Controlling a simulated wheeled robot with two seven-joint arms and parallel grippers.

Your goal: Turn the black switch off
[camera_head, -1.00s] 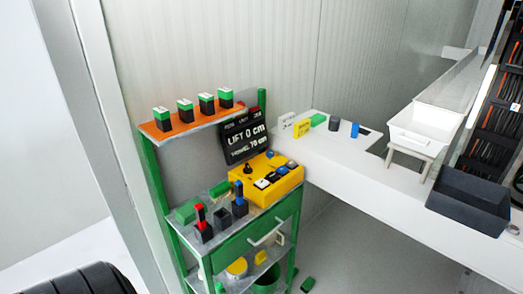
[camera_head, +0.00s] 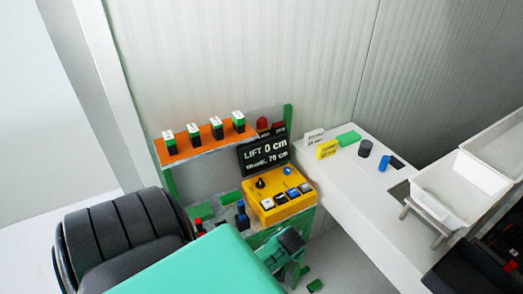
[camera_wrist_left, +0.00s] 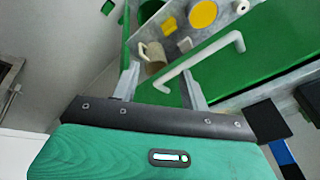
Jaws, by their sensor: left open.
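A yellow control box (camera_head: 278,207) stands on the green rack in the head view. It carries a black knob-like switch (camera_head: 260,184) at its back left, a blue button and several small rocker switches along its front. Which way the black switch is set is too small to tell. My left gripper (camera_head: 292,250) is in front of and below the box, apart from it. In the left wrist view my left gripper (camera_wrist_left: 160,84) is open and empty, its fingers spread before a green drawer with a white handle (camera_wrist_left: 203,58). My right gripper is not in view.
A black display (camera_head: 264,154) reading LIFT 0 cm stands behind the box. Two levers, one red (camera_head: 199,226) and one blue (camera_head: 241,213), stand left of it. An orange shelf (camera_head: 190,148) is above. A white table (camera_head: 350,190) is at right.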

